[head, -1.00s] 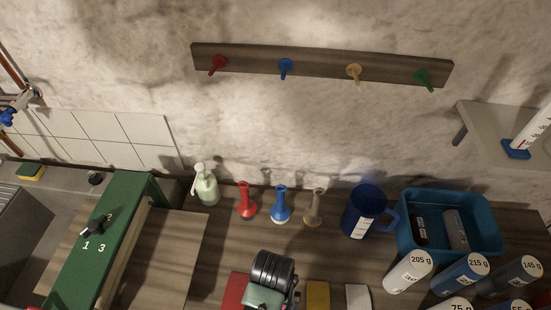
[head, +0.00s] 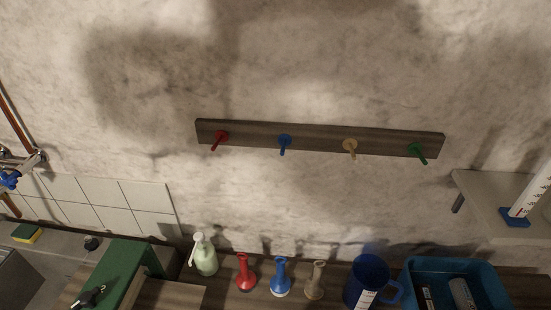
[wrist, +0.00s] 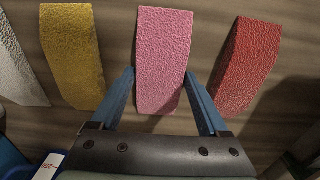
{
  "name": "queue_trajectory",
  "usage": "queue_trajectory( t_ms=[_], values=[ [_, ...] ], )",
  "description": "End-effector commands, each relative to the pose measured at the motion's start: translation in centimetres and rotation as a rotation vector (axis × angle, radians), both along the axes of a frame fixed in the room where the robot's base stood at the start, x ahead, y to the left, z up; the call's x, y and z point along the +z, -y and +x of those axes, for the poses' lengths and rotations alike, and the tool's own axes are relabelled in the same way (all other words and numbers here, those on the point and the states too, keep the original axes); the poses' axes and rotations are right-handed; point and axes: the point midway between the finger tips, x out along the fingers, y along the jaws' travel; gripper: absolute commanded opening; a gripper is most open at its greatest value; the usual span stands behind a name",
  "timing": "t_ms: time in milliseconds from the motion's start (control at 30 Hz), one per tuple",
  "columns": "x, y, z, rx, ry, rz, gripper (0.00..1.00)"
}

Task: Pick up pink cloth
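The pink cloth (wrist: 163,45) is a textured, block-like strip on the wooden surface in the middle of the wrist view. My gripper (wrist: 160,76) is open, with one blue finger beside each long edge of the pink cloth's near part. I cannot tell whether the fingers touch it or how high they are above the surface. The near end of the cloth lies close to the gripper's dark body. The gripper and the pink cloth are not in the head view now.
In the wrist view, a yellow cloth (wrist: 72,55) and a white cloth (wrist: 20,68) lie left, a red cloth (wrist: 245,65) right. The head view shows a red flask (head: 245,275), blue flask (head: 281,278), blue jug (head: 366,282), blue bin (head: 455,268) and a hook rack (head: 315,139).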

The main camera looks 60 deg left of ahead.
Motion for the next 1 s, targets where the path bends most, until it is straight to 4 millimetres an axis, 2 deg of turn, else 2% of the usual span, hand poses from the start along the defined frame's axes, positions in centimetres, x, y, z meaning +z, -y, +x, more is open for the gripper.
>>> queue_trajectory(
  t_ms=[33, 300, 333, 567, 733, 867, 1000],
  values=[
    [0.0, 0.0, 0.0, 0.000, 0.000, 0.000, 0.68],
    [0.0, 0.0, 0.0, 0.000, 0.000, 0.000, 0.19],
    [0.0, 0.0, 0.0, 0.000, 0.000, 0.000, 0.17],
    [0.1, 0.0, 0.0, 0.000, 0.001, 0.001, 0.16],
    [0.9, 0.0, 0.1, 0.000, 0.001, 0.001, 0.16],
    [2.5, 0.0, 0.1, -0.001, 0.003, 0.002, 0.16],
    [5.0, 0.0, 0.1, -0.001, 0.004, 0.003, 0.16]
  ],
)
